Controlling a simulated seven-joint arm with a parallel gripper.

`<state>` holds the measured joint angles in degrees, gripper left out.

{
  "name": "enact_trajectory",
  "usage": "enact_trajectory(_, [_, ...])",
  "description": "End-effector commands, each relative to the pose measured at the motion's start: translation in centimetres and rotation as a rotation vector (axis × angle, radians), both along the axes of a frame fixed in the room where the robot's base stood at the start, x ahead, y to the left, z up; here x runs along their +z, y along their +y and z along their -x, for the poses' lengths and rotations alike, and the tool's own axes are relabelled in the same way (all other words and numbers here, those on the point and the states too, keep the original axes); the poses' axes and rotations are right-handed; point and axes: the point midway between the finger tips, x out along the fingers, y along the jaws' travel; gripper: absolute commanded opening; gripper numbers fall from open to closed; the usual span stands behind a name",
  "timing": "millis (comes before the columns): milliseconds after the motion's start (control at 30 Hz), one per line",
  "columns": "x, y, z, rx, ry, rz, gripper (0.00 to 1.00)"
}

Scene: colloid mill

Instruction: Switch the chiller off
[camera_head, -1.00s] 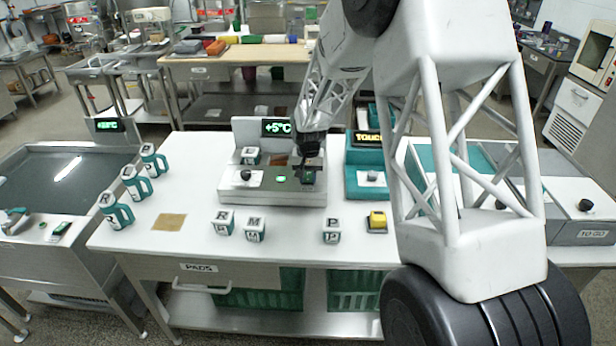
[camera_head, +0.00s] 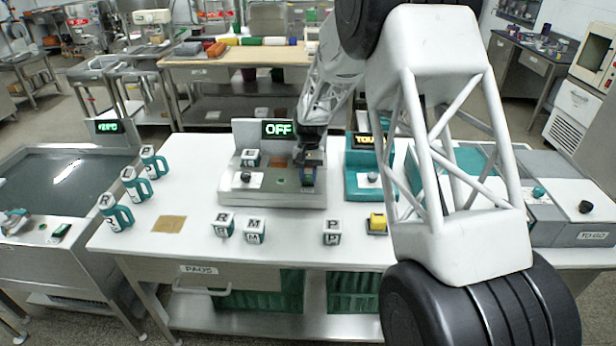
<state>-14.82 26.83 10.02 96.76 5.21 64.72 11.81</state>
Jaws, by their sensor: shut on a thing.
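The chiller (camera_head: 231,196) is the grey unit in the middle of the white table, in the head view. Its back display (camera_head: 278,130) reads OFF in green. The small indicator (camera_head: 280,180) on its front panel looks dark. A black knob (camera_head: 246,177) sits on a white plate at its left. My gripper (camera_head: 308,171) is over the right side of the front panel, pointing down. It is shut on the small dark switch there, which it mostly hides. A cube with a letter (camera_head: 250,158) sits on the chiller behind the knob.
A teal unit (camera_head: 354,184) with a partly hidden display stands close right of my gripper. Lettered mugs (camera_head: 118,216) and lettered cubes (camera_head: 254,231) stand left and in front. The table's front left is mostly clear.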

Motion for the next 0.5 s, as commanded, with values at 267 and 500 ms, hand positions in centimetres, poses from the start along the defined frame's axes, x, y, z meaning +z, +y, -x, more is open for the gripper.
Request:
enact_trajectory(267, [0.02, 0.0, -0.02, 0.0, 0.002, 0.0, 0.06])
enact_trajectory(500, [0.02, 0.0, -0.02, 0.0, 0.001, 0.0, 0.55])
